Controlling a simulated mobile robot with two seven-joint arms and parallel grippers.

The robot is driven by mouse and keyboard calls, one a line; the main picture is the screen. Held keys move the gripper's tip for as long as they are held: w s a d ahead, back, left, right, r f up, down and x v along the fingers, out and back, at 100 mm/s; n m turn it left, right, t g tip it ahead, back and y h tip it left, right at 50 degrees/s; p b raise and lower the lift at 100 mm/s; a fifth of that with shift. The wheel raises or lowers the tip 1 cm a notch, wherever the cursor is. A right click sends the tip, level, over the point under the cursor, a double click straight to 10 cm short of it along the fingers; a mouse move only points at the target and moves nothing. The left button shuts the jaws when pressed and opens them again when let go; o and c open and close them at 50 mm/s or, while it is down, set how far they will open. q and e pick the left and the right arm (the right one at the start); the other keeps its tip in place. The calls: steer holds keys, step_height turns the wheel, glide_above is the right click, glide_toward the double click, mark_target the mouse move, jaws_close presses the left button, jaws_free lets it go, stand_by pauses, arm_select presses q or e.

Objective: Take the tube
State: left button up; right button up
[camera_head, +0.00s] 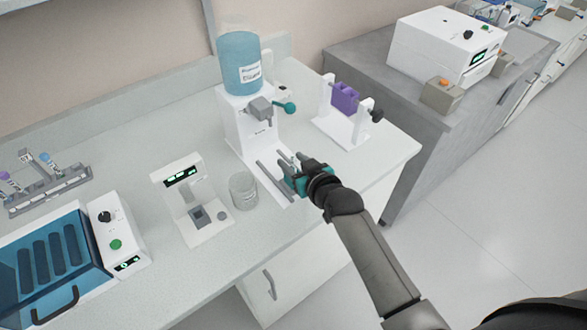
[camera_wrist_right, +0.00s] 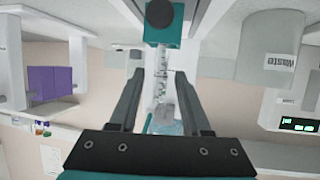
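The clear graduated tube (camera_wrist_right: 160,72) stands in a teal block with a dark round knob (camera_wrist_right: 162,28), which shows at the top of the right wrist view. That view appears upside down. My right gripper (camera_wrist_right: 162,75) is open, with one finger on each side of the tube and visible gaps. In the head view my right gripper (camera_head: 293,162) is over the rails in front of the white dispenser (camera_head: 243,130). The tube is hard to make out there, and the teal part by the gripper is partly hidden. My left gripper is not in view.
The blue bottle (camera_head: 240,62) tops the dispenser, beside its teal-knobbed lever (camera_head: 290,107). A glass beaker (camera_head: 243,190) and white instrument (camera_head: 190,205) stand left. A purple block in a white stand (camera_head: 344,97) is at right. The front bench strip is clear.

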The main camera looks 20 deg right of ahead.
jaws_close()
stand_by(0.3)
step_height(320, 180, up, 20)
steer(key=p, duration=0.4)
stand_by(0.4)
